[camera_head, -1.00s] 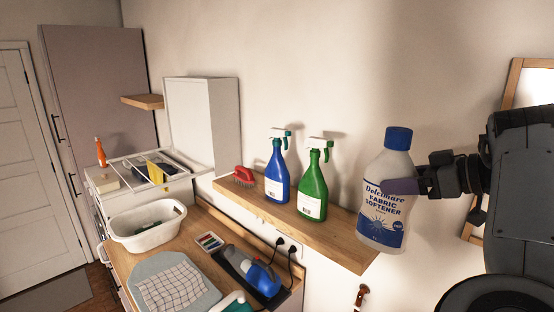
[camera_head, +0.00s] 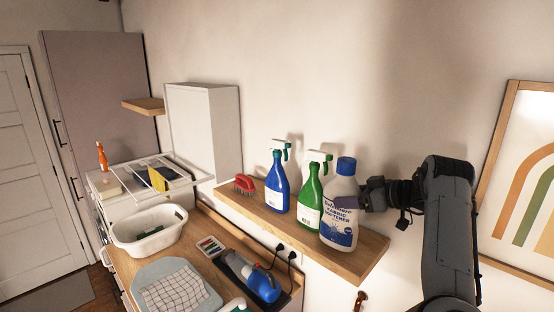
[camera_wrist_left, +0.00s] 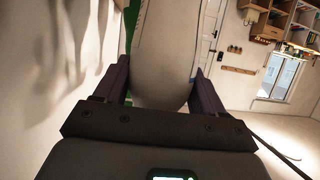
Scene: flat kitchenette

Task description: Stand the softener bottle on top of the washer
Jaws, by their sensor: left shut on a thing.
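The white softener bottle (camera_head: 340,225) has a blue cap and a blue label. It is upright at the right part of the wooden wall shelf, beside the green spray bottle. I cannot tell whether its base touches the shelf. My left gripper (camera_head: 352,201) is shut on its upper body from the right. In the left wrist view the bottle's pale body (camera_wrist_left: 165,70) sits between the two fingers. A white boxy unit (camera_head: 178,197) with a rack on top stands at the left; I cannot tell whether it is the washer. My right gripper is not in view.
The wall shelf (camera_head: 365,255) holds a green spray bottle (camera_head: 310,200), a blue spray bottle (camera_head: 277,185) and a red brush (camera_head: 244,183). Below are a white basin (camera_head: 150,237), a checked cloth (camera_head: 175,290) and a blue handheld device (camera_head: 262,282). A tall white box (camera_head: 205,130) stands behind the unit.

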